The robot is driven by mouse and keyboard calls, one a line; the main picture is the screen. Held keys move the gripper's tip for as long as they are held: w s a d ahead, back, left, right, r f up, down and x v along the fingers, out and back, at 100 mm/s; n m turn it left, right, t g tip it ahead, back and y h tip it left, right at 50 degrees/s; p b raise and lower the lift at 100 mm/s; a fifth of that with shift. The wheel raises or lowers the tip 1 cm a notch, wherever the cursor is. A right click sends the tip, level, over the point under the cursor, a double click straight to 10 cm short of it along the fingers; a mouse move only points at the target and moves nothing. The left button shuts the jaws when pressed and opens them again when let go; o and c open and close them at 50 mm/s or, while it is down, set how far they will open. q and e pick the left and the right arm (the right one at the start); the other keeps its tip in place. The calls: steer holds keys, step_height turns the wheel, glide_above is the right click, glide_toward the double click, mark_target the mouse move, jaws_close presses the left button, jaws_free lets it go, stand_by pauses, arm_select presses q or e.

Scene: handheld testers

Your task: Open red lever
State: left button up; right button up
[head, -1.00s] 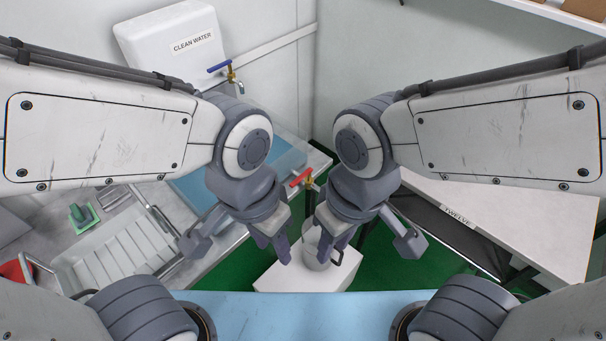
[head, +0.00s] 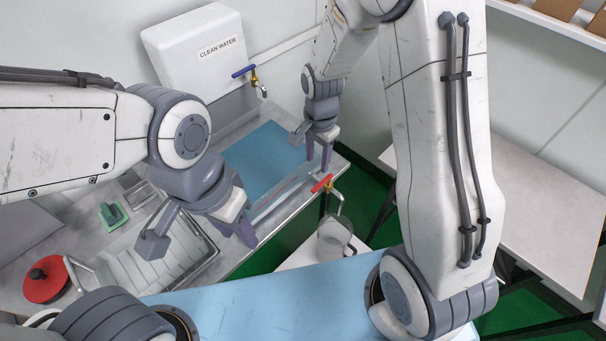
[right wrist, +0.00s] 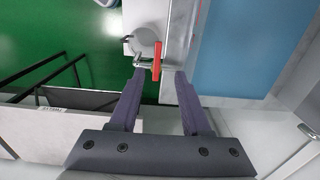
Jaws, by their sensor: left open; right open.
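My left gripper (head: 236,232) is open and empty over the counter, left of the lever.
A blue-handled tap (head: 245,72) and a CLEAN WATER tank (head: 199,45) stand behind the counter. A drying rack (head: 150,262), a green scrubber (head: 112,214) and a red lidded item (head: 46,279) lie at left. A side table (head: 555,190) stands at right.

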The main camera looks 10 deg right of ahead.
mark_target(318, 187)
steer(key=f, duration=0.6)
steer(key=f+p, duration=0.1)
steer(key=f, duration=0.2)
steer(key=shift+s+d+f, duration=0.1)
steer(key=shift+s+d, duration=0.1)
steer(key=shift+d, duration=0.1)
steer(key=shift+f, duration=0.5)
jaws_close()
stand_by(0.5)
